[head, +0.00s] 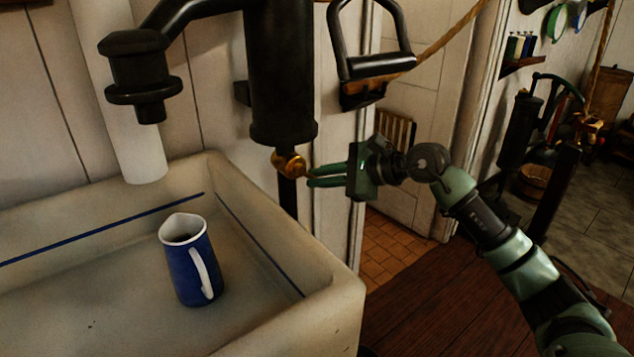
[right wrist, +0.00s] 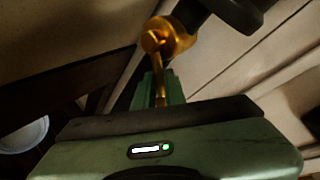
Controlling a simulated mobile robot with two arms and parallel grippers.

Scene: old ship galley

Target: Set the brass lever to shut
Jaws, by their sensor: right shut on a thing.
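The brass lever (head: 290,164) sits on the thin dark pipe under the black pump body (head: 282,75), at the right side of the sink. In the right wrist view the lever (right wrist: 158,75) runs from its round brass hub down between my fingers. My right gripper (head: 312,176) comes in from the right and is shut on the lever's arm. The fingers (right wrist: 159,90) hide part of the arm in the right wrist view. My left gripper is not in view.
A blue jug with a white handle (head: 196,262) stands in the pale sink (head: 335,290), below the black spout (head: 140,80). A black pump handle (head: 372,35) hangs above my right gripper. A doorway and open floor (head: 395,240) lie behind my right arm.

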